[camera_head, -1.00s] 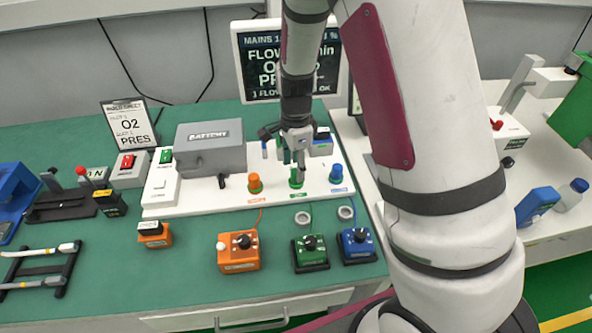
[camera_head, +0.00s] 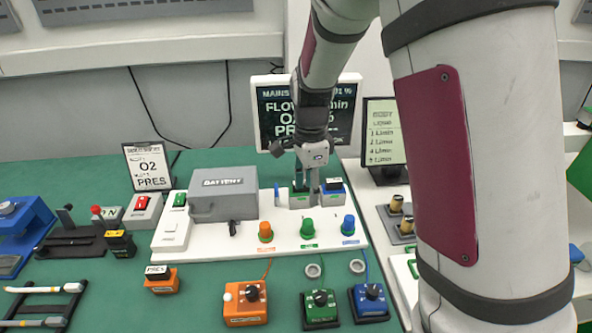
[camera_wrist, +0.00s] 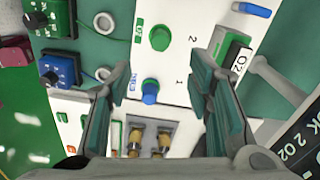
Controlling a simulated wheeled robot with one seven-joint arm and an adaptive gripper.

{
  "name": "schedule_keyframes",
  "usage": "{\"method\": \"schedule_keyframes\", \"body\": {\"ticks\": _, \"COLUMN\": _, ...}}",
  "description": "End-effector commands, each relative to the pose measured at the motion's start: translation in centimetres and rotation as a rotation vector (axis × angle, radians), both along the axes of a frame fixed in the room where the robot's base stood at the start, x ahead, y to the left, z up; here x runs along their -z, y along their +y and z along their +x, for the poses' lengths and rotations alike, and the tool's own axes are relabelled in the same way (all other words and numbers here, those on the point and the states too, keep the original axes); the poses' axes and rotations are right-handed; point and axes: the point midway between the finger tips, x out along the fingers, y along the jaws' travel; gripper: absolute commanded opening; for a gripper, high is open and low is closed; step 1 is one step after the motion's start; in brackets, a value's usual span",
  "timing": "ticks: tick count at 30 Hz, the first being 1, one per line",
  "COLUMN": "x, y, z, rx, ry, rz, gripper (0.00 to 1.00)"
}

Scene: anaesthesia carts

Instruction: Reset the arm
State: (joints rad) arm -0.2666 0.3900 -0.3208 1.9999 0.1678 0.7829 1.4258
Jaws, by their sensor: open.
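My gripper (camera_head: 307,185) hangs at the back of the white panel (camera_head: 210,238), in front of the display screen. In the wrist view my gripper (camera_wrist: 168,85) has its two green-padded fingers wide apart with nothing held between them. Past the fingertips lie the green knob (camera_wrist: 159,38) and the blue knob (camera_wrist: 150,91) on the white panel. In the head view the orange knob (camera_head: 265,232), the green knob (camera_head: 307,229) and the blue knob (camera_head: 348,225) stand in a row in front of my gripper. My arm covers much of the right side.
A grey battery box (camera_head: 222,197) stands left of my gripper. The display screen (camera_head: 275,118) and a sign (camera_head: 382,135) stand behind. Orange (camera_head: 244,303), green (camera_head: 320,309) and blue (camera_head: 370,302) boxes sit at the front. Green table (camera_head: 215,275) shows between.

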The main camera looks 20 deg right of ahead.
Motion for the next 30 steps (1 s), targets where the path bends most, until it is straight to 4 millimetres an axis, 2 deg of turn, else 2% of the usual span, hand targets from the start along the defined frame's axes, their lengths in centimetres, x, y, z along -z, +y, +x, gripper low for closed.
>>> {"method": "schedule_keyframes", "body": {"ticks": 5, "x": -0.4, "y": 0.0, "z": -0.2, "rx": -0.016, "ry": -0.006, "rz": 0.004, "gripper": 0.47}}
{"method": "schedule_keyframes", "body": {"ticks": 8, "x": -1.8, "y": 0.0, "z": -0.8, "rx": -0.072, "ry": -0.024, "rz": 0.016, "gripper": 0.47}}
{"method": "schedule_keyframes", "body": {"ticks": 11, "x": -4.0, "y": 0.2, "z": -2.0, "rx": -0.170, "ry": -0.054, "rz": 0.033, "gripper": 0.47}}
{"method": "schedule_keyframes", "body": {"ticks": 21, "x": -11.2, "y": 0.4, "z": -7.8, "rx": -0.589, "ry": -0.185, "rz": 0.033, "gripper": 0.47}}
{"method": "schedule_keyframes", "body": {"ticks": 30, "x": -15.4, "y": 0.3, "z": -13.8, "rx": -0.960, "ry": -0.291, "rz": -0.052, "gripper": 0.47}}
